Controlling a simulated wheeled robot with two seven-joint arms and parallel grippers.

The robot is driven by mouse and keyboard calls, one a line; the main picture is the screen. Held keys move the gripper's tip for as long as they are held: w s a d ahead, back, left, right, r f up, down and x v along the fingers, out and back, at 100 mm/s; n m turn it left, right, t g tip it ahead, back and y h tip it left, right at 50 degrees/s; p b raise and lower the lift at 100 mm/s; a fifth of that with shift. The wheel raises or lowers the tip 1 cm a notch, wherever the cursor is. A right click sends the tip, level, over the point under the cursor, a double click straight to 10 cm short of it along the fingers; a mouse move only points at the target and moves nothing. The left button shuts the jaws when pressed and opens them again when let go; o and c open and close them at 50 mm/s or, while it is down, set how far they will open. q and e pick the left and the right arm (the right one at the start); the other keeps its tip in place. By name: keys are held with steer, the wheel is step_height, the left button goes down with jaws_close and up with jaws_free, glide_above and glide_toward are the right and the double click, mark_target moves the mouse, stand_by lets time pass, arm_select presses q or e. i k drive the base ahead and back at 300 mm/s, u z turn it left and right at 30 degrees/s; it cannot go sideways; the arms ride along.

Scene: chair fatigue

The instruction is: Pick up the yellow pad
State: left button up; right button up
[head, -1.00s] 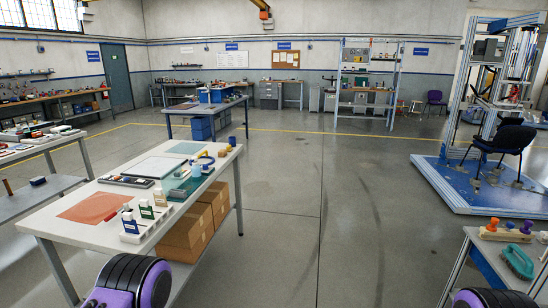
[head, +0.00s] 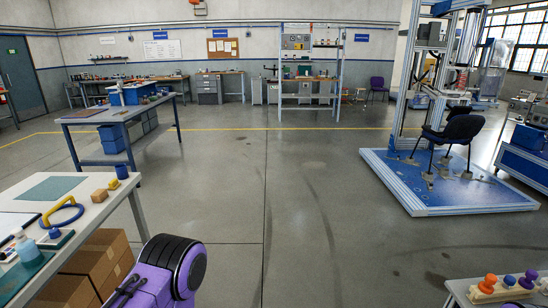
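I cannot make out a clear yellow pad. I cannot tell whether either is the pad. Part of my purple and black arm shows at the bottom, right of this table. Neither of my grippers is in view.
A side table (head: 470,291) with coloured knobs is bottom right. A blue platform (head: 450,190) carries a chair (head: 455,135). The middle floor is clear.

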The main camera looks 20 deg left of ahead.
mark_target(114, 184)
steer(key=u, duration=0.15)
steer(key=i, duration=1.45)
steer(key=u, duration=1.15)
steer(key=i, duration=0.9)
steer(key=u, duration=1)
